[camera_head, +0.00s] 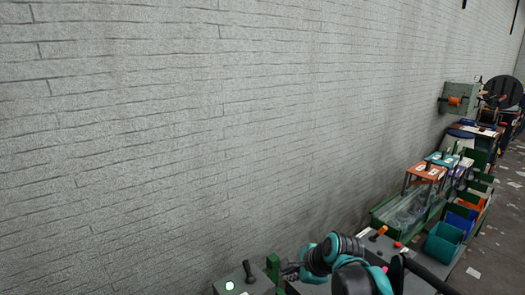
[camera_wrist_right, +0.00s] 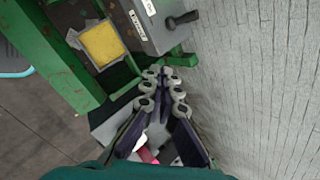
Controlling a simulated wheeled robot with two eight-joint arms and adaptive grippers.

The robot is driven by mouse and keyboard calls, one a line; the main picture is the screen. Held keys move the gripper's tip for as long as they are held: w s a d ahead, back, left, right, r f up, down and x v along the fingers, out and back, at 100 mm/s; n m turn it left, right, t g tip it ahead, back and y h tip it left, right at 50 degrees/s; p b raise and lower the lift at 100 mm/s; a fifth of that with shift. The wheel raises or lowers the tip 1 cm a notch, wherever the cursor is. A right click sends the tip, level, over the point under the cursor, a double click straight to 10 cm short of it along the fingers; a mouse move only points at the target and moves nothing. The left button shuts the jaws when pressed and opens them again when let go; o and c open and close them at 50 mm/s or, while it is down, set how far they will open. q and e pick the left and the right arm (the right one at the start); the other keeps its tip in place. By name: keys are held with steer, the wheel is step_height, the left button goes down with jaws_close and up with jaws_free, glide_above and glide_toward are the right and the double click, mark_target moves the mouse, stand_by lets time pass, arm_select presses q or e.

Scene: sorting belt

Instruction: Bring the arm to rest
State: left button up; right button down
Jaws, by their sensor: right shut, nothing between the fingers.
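My right arm comes in at the bottom of the head view. Its teal and black links partly hide my right gripper (camera_head: 289,271), which points left beside a green post (camera_head: 273,268). In the right wrist view the two dark fingers of the right gripper (camera_wrist_right: 163,76) lean together at their tips. They are shut with nothing held. The tips are near a grey box (camera_wrist_right: 160,25) and the brick wall (camera_wrist_right: 265,90); I cannot tell the gap. My left gripper is not in view.
A grey control box (camera_head: 247,280) with a black lever stands left of the gripper. A console with an orange lever (camera_head: 378,233) lies to the right. Beyond it are coloured stands (camera_head: 426,172) and bins (camera_head: 443,244). A yellow pad (camera_wrist_right: 102,44) sits in a green frame.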

steer(key=s+d+f+n+h+b, duration=0.1)
steer(key=s+d+f+n, duration=0.2)
steer(key=s+n, duration=0.3)
steer(key=s+d+f+n+h+b, duration=0.1)
steer(key=s+d+f+n+b, duration=0.1)
steer(key=s+f+n, duration=0.3)
steer(key=s+d+f+n+t+h+b, duration=0.1)
steer(key=s+d+f+n+h+b, duration=0.1)
steer(key=s+d+f+n, duration=0.2)
steer(key=s+d+n, duration=0.1)
steer(key=s+n, duration=0.2)
steer(key=s, duration=0.2)
steer(key=shift+s+f, duration=0.15)
steer(key=shift+f, duration=0.05)
